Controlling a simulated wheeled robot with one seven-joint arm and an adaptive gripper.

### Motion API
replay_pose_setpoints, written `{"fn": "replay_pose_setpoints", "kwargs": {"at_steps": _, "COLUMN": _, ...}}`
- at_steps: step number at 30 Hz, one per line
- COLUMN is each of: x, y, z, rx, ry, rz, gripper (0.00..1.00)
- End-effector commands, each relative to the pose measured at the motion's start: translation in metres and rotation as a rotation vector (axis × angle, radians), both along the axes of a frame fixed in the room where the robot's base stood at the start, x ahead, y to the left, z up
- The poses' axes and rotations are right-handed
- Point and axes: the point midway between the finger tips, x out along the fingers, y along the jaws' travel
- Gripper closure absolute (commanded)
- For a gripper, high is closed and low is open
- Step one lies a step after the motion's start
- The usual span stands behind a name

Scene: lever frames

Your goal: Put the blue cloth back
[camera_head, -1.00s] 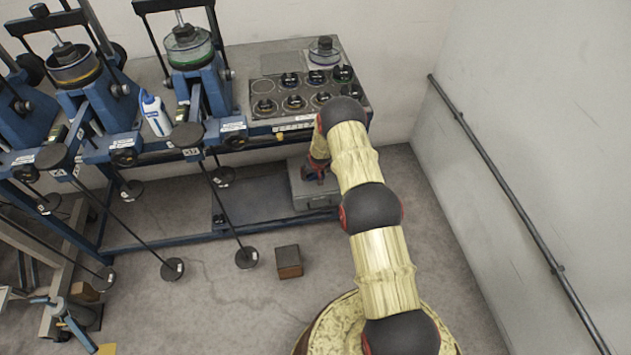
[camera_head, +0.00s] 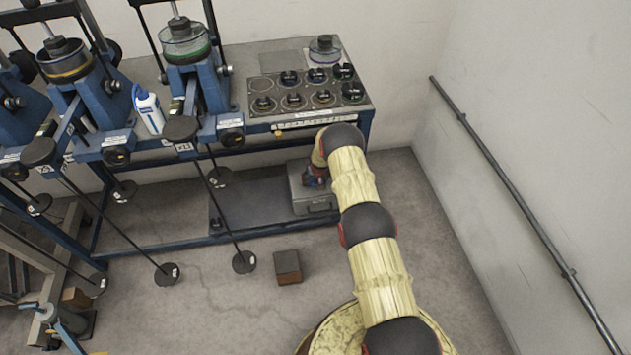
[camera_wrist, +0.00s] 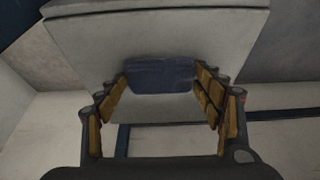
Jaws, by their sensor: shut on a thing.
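The blue cloth (camera_wrist: 160,76) shows in the wrist view as a small dark blue patch between my fingertips. My gripper (camera_wrist: 160,88) is shut on it, with a finger pad at each side of the cloth. Behind the cloth is a pale grey surface, which seems to be the grey box (camera_head: 316,203) on the lower shelf. In the head view my gripper (camera_head: 313,178) is low at the left end of my arm, over or against that box. The cloth is too small there to make out clearly.
The bench (camera_head: 352,123) with dark round weights is above the box. Blue lever frames (camera_head: 206,90) and long lever arms with discs stand left. A small brown block (camera_head: 287,266) lies on open floor. A rail (camera_head: 510,200) runs along the right wall.

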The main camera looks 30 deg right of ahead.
Motion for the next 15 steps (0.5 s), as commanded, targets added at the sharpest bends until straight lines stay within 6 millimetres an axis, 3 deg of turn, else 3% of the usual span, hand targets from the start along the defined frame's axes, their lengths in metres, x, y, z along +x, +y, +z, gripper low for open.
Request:
{"fn": "replay_pose_setpoints", "kwargs": {"at_steps": 5, "x": -0.0001, "y": 0.0000, "z": -0.0029, "rx": 0.000, "ry": 0.000, "rz": 0.000, "gripper": 0.55}}
{"fn": "replay_pose_setpoints", "kwargs": {"at_steps": 6, "x": 0.0000, "y": 0.0000, "z": -0.0029, "rx": 0.000, "ry": 0.000, "rz": 0.000, "gripper": 0.31}}
{"fn": "replay_pose_setpoints", "kwargs": {"at_steps": 15, "x": -0.0003, "y": 0.0001, "z": -0.0029, "rx": 0.000, "ry": 0.000, "rz": 0.000, "gripper": 0.14}}
